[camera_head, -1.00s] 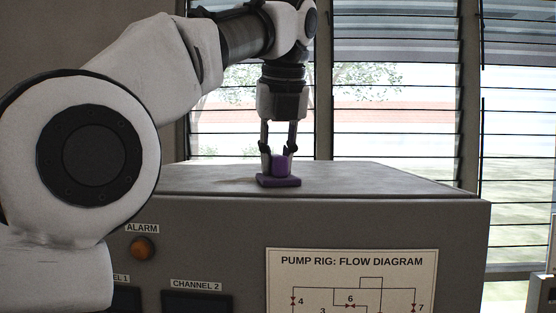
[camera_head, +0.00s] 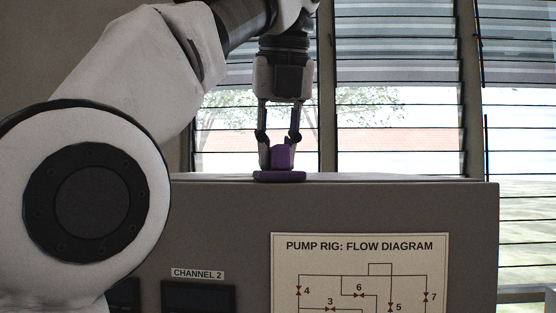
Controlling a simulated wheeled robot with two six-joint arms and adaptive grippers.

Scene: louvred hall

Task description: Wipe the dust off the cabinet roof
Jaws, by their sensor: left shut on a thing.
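My left gripper (camera_head: 280,150) points down and is shut on the upright grip of a purple wiping pad (camera_head: 280,176). The pad's flat base sits at the front part of the cabinet roof (camera_head: 400,178), seemingly touching it. The roof shows almost edge-on, as a thin strip above the grey cabinet front (camera_head: 220,220), so any dust on it cannot be made out. My right gripper is not in view.
A flow diagram sign (camera_head: 360,270) is on the cabinet front, with a Channel 2 label (camera_head: 198,273) to its left. Louvred windows (camera_head: 400,110) stand behind the cabinet. My left arm covers the left side of the view.

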